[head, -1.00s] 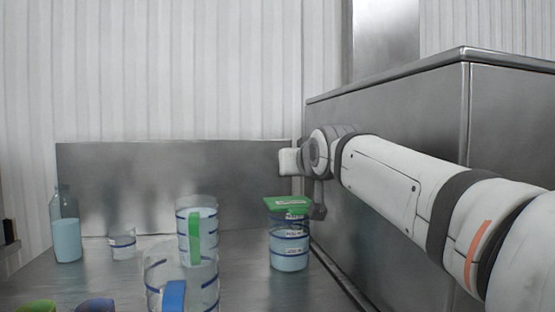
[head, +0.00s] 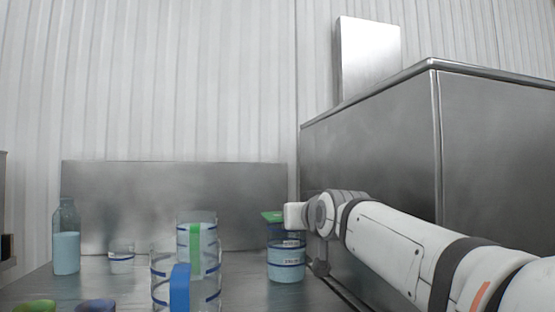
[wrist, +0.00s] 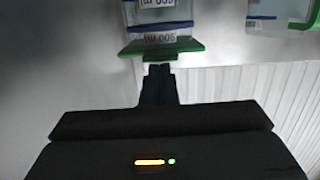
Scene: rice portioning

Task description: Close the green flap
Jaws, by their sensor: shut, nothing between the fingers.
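The green flap (head: 272,216) sits on top of a clear container (head: 286,263) with blue bands, labels and pale contents, at the right end of the counter. The white end of my arm partly covers the flap in the head view. In the wrist view, which shows the labels upside down, the flap (wrist: 160,48) is a green band across the container (wrist: 160,14). My gripper (wrist: 159,68) is shut and empty, its fingertips close to the flap. I cannot tell whether they touch it.
A green-striped clear jug (head: 212,250) and a blue-handled one (head: 210,285) stand left of the container. A bottle (head: 66,250) and a small cup (head: 121,259) stand further left. A large metal box (head: 370,150) rises at the right.

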